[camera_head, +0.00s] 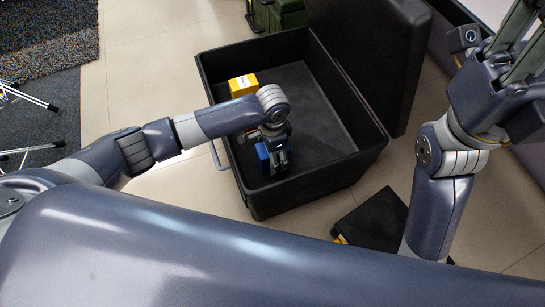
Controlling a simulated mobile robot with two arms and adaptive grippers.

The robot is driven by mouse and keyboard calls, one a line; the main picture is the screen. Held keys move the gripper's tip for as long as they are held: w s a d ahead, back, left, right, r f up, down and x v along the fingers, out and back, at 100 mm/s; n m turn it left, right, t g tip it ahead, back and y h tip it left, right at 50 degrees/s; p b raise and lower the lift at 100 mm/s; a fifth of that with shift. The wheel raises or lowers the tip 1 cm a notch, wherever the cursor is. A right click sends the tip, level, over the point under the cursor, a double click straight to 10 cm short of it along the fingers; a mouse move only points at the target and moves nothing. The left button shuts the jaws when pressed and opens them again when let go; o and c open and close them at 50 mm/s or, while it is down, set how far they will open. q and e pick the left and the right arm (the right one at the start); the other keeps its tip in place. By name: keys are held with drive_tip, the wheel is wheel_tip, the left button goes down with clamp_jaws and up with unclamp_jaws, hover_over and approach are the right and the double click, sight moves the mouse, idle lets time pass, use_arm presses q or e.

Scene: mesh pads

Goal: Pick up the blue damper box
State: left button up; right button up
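The blue damper box (262,157) is inside a large open black case (222,62), near its front left wall. My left gripper (279,161) reaches down into the case right at the blue box and covers part of it. The fingers are small and dark here, so I cannot tell whether they are closed on the box or only beside it. My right gripper (512,58) is raised at the upper right, away from the case. Its fingers run toward the picture's edge, and their tips are not clearly shown.
A yellow box (243,85) stands in the case's back left corner. The case's lid (372,55) stands open at the right. A flat black object (372,222) lies on the floor at front right. Green containers (277,14) stand behind. The case's right half is clear.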

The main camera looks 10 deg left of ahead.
use_arm(q)
drive_tip(key=shift+f, duration=0.15)
drive_tip(key=shift+c, duration=0.2)
drive_tip(key=c, duration=1.2)
drive_tip(key=shift+c, duration=0.2)
